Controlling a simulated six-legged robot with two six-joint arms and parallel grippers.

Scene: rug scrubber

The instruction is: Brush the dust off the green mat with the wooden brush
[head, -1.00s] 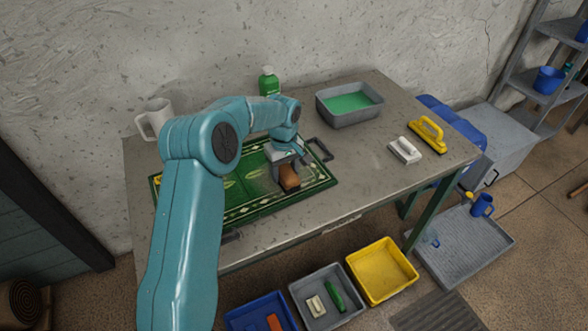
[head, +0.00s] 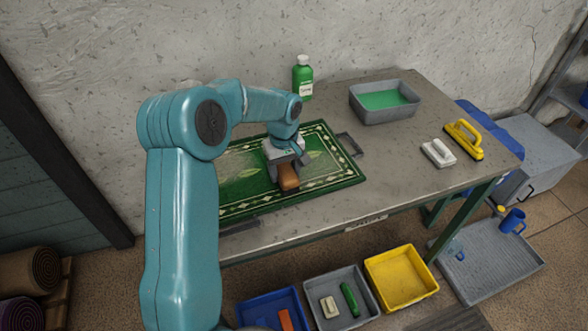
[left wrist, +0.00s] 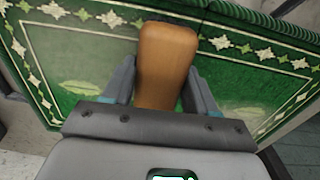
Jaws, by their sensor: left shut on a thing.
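The green mat (head: 325,160) with a patterned cream border lies on the grey table. A pale dusty patch shows on it to the right of my gripper in the head view. My left gripper (head: 287,163) is over the mat, shut on the wooden brush (head: 288,178). In the left wrist view the brush's brown wooden back (left wrist: 168,60) sticks out between the two fingers (left wrist: 160,88), above the mat (left wrist: 70,50). The bristles are hidden, so I cannot tell whether they touch the mat. My right gripper is not in view.
A green bottle (head: 303,80) and a grey basin of green liquid (head: 384,101) stand at the table's back. Blue, grey and yellow bins (head: 401,278) stand on the floor in front.

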